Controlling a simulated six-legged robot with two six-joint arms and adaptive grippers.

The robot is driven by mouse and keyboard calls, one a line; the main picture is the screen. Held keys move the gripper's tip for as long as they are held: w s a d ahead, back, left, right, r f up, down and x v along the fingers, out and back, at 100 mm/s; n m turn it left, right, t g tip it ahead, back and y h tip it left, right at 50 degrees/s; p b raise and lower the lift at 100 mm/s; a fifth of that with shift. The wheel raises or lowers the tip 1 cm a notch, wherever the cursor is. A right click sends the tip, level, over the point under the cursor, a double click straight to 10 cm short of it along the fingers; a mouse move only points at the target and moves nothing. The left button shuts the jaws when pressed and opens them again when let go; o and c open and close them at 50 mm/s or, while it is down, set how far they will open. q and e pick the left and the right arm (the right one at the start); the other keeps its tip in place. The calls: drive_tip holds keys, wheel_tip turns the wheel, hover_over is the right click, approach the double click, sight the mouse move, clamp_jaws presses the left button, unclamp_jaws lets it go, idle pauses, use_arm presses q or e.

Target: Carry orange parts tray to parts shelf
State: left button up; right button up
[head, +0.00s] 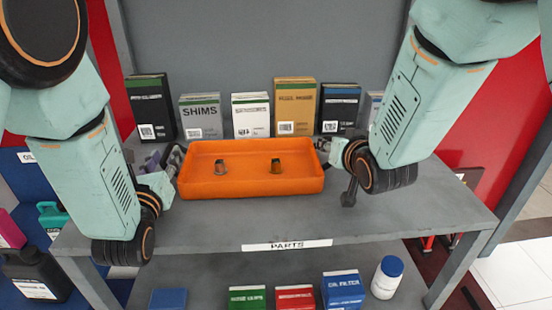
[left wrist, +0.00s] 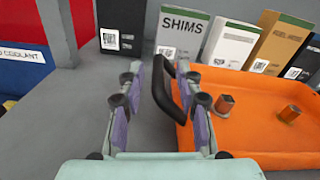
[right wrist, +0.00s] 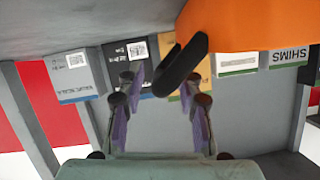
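The orange parts tray (head: 252,188) is level at the middle of the upper board of the grey parts shelf (head: 400,215) and appears to rest on it. Two small metal parts (head: 220,167) (head: 277,166) stand inside it.
Upright boxes stand behind the tray, among them a grey SHIMS box (head: 201,116) and a tan box (head: 294,106). The board in front of the tray is clear, down to the edge with the PARTS label (head: 287,245). The lower board holds boxes and a white bottle (head: 387,277).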

use_arm(q)
drive_tip(key=s, duration=0.9)
drive_tip(key=shift+s, duration=0.35)
use_arm(e)
drive_tip(key=shift+s, duration=0.1)
use_arm(q)
drive_tip(key=shift+a, duration=0.1)
use_arm(e)
drive_tip(key=v, duration=1.2)
